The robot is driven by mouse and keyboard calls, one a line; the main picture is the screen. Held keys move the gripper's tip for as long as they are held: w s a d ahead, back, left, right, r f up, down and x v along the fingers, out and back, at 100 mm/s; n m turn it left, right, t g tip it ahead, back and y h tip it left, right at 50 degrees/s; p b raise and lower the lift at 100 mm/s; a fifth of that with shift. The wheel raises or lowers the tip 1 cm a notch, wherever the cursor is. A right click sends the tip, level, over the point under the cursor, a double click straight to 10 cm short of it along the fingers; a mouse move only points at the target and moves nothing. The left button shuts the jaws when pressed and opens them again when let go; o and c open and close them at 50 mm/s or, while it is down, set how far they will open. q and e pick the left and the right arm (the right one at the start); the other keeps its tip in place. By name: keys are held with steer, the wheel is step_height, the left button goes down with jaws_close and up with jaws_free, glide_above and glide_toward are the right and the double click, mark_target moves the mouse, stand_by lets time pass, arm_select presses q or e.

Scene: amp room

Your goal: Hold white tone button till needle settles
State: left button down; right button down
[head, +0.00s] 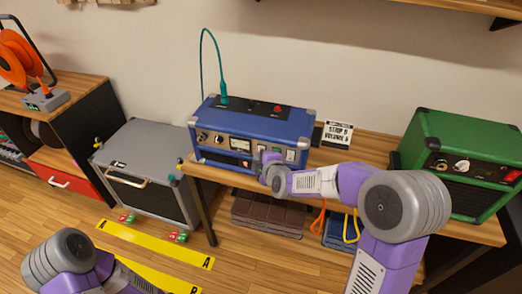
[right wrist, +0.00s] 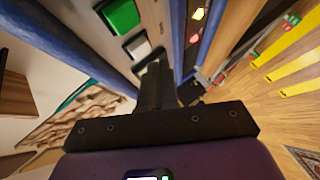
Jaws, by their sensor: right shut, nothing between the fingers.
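A blue amp (head: 262,122) stands on the wooden bench, with knobs and a lit needle meter (head: 240,145) on its front. The needle's reading is too small to tell. My right gripper (head: 262,160) is shut and empty at the amp's front panel, right of the meter, covering part of it. In the right wrist view the shut fingers (right wrist: 155,72) point at the panel. A white button (right wrist: 138,46) and a green button (right wrist: 119,15) show beyond them. A pale patch lies at the fingertips; I cannot tell whether they touch a button. My left gripper is out of view.
A card (head: 337,134) stands right of the amp. A green amp (head: 460,165) is at the bench's right end. A grey case (head: 145,165) stands on the floor to the left. A teal cable (head: 203,60) rises from the blue amp. Yellow strips (head: 155,245) mark the floor.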

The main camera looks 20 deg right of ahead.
steer(key=shift+w, duration=0.1)
steer(key=shift+w+d, duration=0.25)
steer(key=shift+w, duration=0.05)
steer(key=shift+w+d, duration=0.3)
steer(key=shift+w, duration=0.1)
stand_by(2.0)
steer(key=shift+s+a, duration=0.15)
stand_by(2.1)
steer(key=shift+s+a, duration=0.4)
steer(key=shift+s, duration=0.25)
steer(key=s+a+p, duration=0.1)
steer(key=s, duration=0.1)
steer(key=s+a, duration=0.1)
steer(key=s, duration=0.1)
steer(key=shift+a+p, duration=0.4)
